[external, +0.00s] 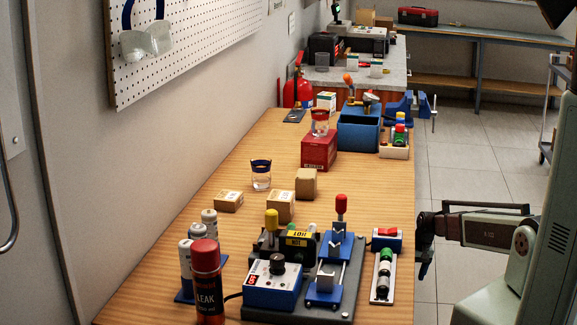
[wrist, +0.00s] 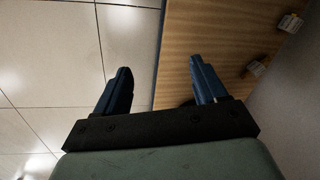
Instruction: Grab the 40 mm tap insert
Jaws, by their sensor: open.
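My gripper (external: 424,262) hangs just off the right edge of the table in the external view, beside a narrow white tray (external: 378,298) of small cylindrical pieces. In the wrist view my gripper (wrist: 160,65) is open with nothing between its two blue fingers. The tray holds a green piece (external: 386,254) and dark and pale pieces in a row. A second pale tray (external: 394,153) further back also holds small coloured pieces. No size marking is readable, so I cannot tell which piece is the 40 mm tap insert.
Tiled floor lies under my gripper.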

